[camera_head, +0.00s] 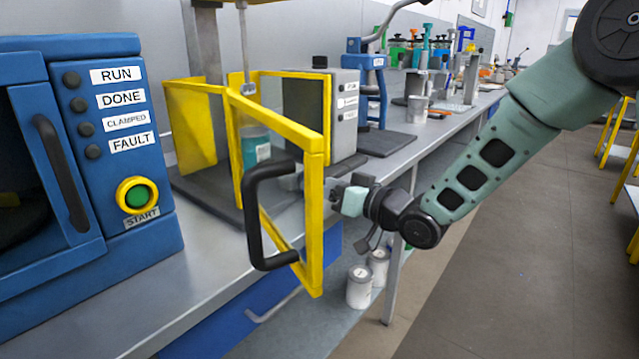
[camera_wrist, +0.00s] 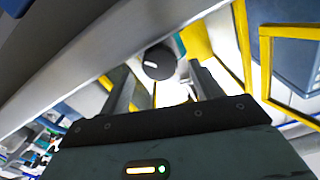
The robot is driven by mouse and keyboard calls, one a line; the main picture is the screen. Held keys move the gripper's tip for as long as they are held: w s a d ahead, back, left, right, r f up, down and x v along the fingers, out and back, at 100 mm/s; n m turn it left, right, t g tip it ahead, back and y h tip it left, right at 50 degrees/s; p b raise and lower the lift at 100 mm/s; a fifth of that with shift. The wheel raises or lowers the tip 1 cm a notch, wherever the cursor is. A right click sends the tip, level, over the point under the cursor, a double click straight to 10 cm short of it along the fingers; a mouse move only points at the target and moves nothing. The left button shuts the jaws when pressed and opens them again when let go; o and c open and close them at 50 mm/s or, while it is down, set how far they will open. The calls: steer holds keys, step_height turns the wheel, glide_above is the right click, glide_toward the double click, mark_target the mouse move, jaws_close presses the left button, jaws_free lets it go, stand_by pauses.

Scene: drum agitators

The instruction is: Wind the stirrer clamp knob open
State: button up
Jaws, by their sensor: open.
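A round black knob (camera_wrist: 158,62) with a white mark shows in the wrist view, ahead of and between my fingertips. I cannot see a gap or contact clearly. My gripper (camera_wrist: 159,78) is open with nothing held. In the head view my gripper (camera_head: 340,196) is just right of the yellow guard door (camera_head: 314,215), in front of the grey control box (camera_head: 343,110). The knob cannot be made out in the head view. The stirrer shaft (camera_head: 243,50) stands behind the yellow guard, above a container of teal liquid (camera_head: 262,153).
The guard door stands swung out past the bench edge, with a black handle (camera_head: 253,220) close to my gripper. A blue machine (camera_head: 160,215) with a green start button is at left. White tins (camera_head: 359,288) are low under the bench.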

steer(key=shift+x, duration=0.95)
steer(key=c, duration=1)
steer(key=shift+n+b, duration=0.3)
steer(key=shift+b, duration=0.15)
